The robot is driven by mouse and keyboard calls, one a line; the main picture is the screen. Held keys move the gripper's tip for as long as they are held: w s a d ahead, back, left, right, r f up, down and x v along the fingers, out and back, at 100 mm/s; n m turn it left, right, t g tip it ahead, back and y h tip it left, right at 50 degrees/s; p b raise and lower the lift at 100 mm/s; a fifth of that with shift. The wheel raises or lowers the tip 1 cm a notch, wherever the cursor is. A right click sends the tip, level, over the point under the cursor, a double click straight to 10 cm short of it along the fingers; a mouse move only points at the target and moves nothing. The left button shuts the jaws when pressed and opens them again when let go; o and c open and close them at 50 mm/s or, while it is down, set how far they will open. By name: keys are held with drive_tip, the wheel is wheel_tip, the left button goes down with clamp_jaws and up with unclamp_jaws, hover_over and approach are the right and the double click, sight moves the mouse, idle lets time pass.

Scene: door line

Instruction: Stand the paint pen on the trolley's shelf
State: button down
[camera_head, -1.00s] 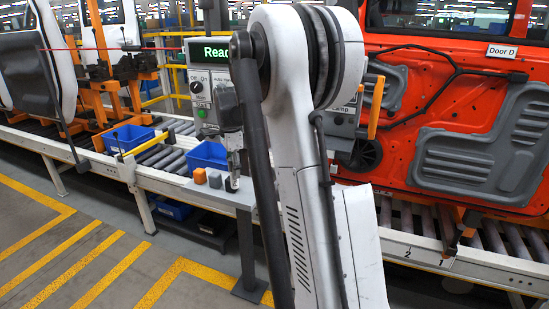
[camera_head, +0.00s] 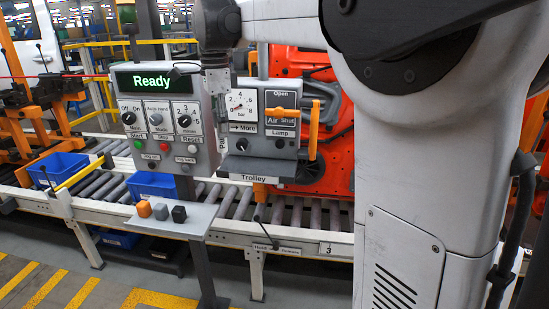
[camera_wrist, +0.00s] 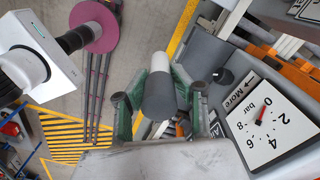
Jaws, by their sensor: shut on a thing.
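My gripper (camera_wrist: 160,112) is shut on the paint pen (camera_wrist: 158,92), a grey cylinder with a white end, seen between the green-padded fingers in the wrist view. In the head view my gripper (camera_head: 217,85) hangs between the Ready console and the gauge panel; the pen is hard to make out there. The trolley's shelf (camera_head: 262,168) appears to be the grey ledge below the gauge panel, above the Trolley label. In the wrist view a grey ledge (camera_wrist: 208,52) lies right of the pen, apart from it.
The gauge panel (camera_head: 272,108) has an orange handle (camera_head: 314,130) on its right. The Ready console (camera_head: 160,115) stands left. A small stand shelf (camera_head: 170,222) holds orange, grey and dark blocks. Blue bins (camera_head: 58,168) and a roller conveyor (camera_head: 305,212) lie behind.

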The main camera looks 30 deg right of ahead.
drive_tip(key=shift+w+d+f+p, duration=0.35)
drive_tip(key=shift+d+f+p, duration=0.25)
drive_tip(key=shift+d+f, duration=1.2)
drive_tip(key=shift+w+d+f+p, duration=0.35)
drive_tip(key=shift+d+f+p, duration=0.2)
drive_tip(key=shift+d+f, duration=1.3)
drive_tip(key=shift+w+d+f+p, duration=0.35)
drive_tip(key=shift+d+f+p, duration=0.25)
drive_tip(key=shift+d+f, duration=1.2)
drive_tip(key=c, duration=1.4)
unclamp_jaws()
drive_tip(key=shift+c, duration=0.2)
